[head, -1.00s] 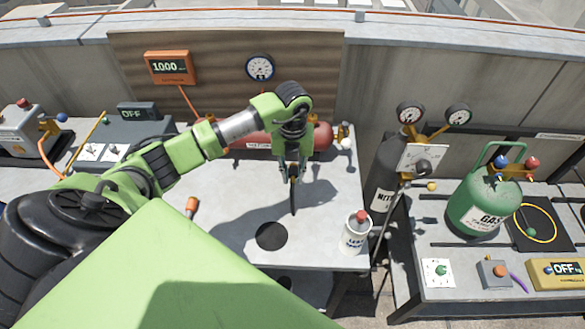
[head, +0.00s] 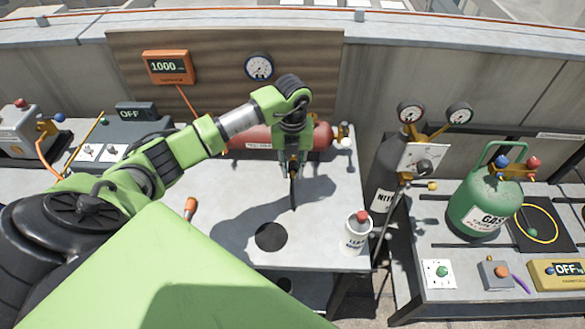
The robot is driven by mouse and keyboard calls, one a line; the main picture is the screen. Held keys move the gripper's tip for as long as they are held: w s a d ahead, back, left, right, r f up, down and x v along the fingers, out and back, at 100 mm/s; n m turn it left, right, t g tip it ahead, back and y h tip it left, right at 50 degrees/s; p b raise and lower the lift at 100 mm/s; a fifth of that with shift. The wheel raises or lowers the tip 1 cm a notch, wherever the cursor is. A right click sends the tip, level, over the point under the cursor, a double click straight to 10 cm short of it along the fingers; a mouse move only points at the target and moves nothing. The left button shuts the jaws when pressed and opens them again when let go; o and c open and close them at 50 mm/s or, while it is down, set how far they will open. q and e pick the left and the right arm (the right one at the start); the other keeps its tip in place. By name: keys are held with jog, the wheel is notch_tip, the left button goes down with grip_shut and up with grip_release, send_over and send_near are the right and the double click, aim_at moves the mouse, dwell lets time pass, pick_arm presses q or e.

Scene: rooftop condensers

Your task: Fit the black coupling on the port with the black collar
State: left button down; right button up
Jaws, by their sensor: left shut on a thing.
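My left gripper (head: 292,170) points down over the grey bench, in front of the red cylinder (head: 250,138). It is shut on a thin dark piece (head: 293,192) that hangs below the fingers. I take this piece to be the black coupling, but it is too small to be sure. The cylinder has a brass valve with a pale knob (head: 346,143) at its right end. I cannot make out a port with a black collar; the arm and gripper hide part of the cylinder. My right gripper is not in view.
A white can with a red cap (head: 357,232) stands at the bench's right front. A dark round patch (head: 271,237) and an orange-handled tool (head: 190,207) are on the bench. A dark gas bottle (head: 388,170) stands beside it. A green gas tank (head: 483,205) is on the right table.

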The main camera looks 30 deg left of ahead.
pick_arm(q)
jog(key=shift+w+a+b, duration=0.3)
jog(key=shift+w+b, duration=0.1)
jog(key=shift+w, duration=0.15)
dwell(0.6)
jog(key=shift+w+a+b, duration=0.4)
jog(key=shift+w+b, duration=0.1)
jog(key=shift+w, duration=0.15)
dwell(1.2)
jog(key=c, duration=1.8)
grip_release()
jog(key=shift+o, duration=0.2)
jog(key=shift+s, duration=0.1)
